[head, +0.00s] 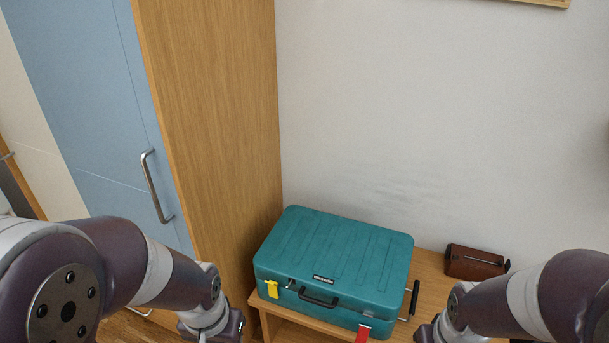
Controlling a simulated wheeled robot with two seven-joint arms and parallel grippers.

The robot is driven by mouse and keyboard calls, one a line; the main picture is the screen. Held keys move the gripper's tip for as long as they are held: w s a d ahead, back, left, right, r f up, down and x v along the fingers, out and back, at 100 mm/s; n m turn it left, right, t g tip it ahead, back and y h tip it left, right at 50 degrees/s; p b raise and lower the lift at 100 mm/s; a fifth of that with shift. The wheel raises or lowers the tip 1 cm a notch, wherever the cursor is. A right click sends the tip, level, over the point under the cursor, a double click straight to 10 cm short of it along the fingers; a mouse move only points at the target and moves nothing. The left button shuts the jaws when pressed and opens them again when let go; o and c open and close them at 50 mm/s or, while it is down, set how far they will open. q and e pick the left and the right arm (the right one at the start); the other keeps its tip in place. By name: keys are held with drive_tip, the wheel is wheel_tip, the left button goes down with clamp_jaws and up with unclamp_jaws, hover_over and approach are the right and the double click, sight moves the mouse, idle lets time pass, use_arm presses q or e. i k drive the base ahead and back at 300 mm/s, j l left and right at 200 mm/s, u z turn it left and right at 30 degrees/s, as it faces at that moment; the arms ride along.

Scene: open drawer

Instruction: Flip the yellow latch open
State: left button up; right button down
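A teal case (334,262) with a ribbed lid lies shut on a wooden table. The yellow latch (272,289) is on the left part of its front face. My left arm comes in at the lower left and ends just left of the case. My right arm comes in at the lower right, right of the case.
The wooden table (427,283) has some bare top right of the case. A brown box (475,262) stands there by the wall. A tall wooden cabinet side (215,110) rises close behind and left of the case, with a blue door (90,90) and metal handle (155,187).

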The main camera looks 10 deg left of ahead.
sight(272, 289)
drive_tip(key=i+j+u, duration=0.6)
drive_tip(key=i, duration=0.3)
